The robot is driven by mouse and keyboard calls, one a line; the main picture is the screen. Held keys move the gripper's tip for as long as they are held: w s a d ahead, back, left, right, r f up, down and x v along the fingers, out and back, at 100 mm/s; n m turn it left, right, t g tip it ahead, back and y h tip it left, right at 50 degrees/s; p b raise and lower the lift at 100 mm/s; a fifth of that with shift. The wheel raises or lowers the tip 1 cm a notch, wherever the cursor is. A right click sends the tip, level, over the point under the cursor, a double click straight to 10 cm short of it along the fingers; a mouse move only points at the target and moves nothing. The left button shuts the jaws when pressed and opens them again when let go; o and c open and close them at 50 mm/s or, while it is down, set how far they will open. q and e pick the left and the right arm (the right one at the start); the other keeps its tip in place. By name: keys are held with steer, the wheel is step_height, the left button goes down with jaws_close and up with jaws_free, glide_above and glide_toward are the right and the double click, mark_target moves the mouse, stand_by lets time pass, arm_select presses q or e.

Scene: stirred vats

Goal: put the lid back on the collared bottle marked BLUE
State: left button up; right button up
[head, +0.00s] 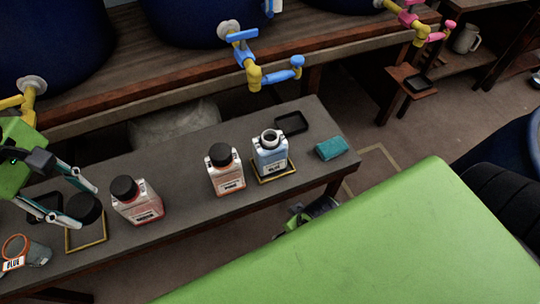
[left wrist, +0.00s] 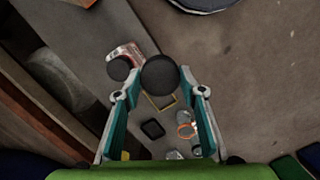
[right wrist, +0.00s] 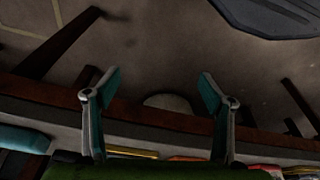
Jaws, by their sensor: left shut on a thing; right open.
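The open bottle (head: 270,157) has a bare neck with a collar and a blue label, apparently reading BLUE. It stands upright in a yellow square outline on the bench. My left gripper (head: 74,187) is at the far left of the head view, well away from that bottle. It is shut on a round black lid (head: 84,208), which also shows between the fingertips in the left wrist view (left wrist: 160,76). The lid is held above the bench. My right gripper (right wrist: 157,84) is open and empty in the right wrist view, beside the bench's edge.
Two black-capped bottles, one (head: 226,170) next to the open one and one (head: 140,202) further left, stand on the bench (head: 195,205). A jar tagged BLUE (head: 37,252) is at left. A black tray (head: 291,122) and a teal block (head: 331,148) lie right. A blue tap (head: 240,50) overhangs behind.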

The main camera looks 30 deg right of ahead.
arm_select(q)
steer(key=r+m, duration=0.1)
steer(key=m, duration=0.1)
steer(key=r+m, duration=0.1)
steer(key=m, duration=0.1)
steer(key=r+m, duration=0.1)
steer(key=m, duration=0.2)
steer(key=shift+s+d+y, duration=0.15)
steer(key=shift+s+y, duration=0.25)
steer(key=m, duration=0.2)
steer(key=r+m, duration=0.1)
steer(key=m, duration=0.1)
steer(key=shift+s+r+g+y, duration=0.2)
steer(key=shift+s+g+y, duration=0.1)
steer(key=shift+s+g, duration=0.1)
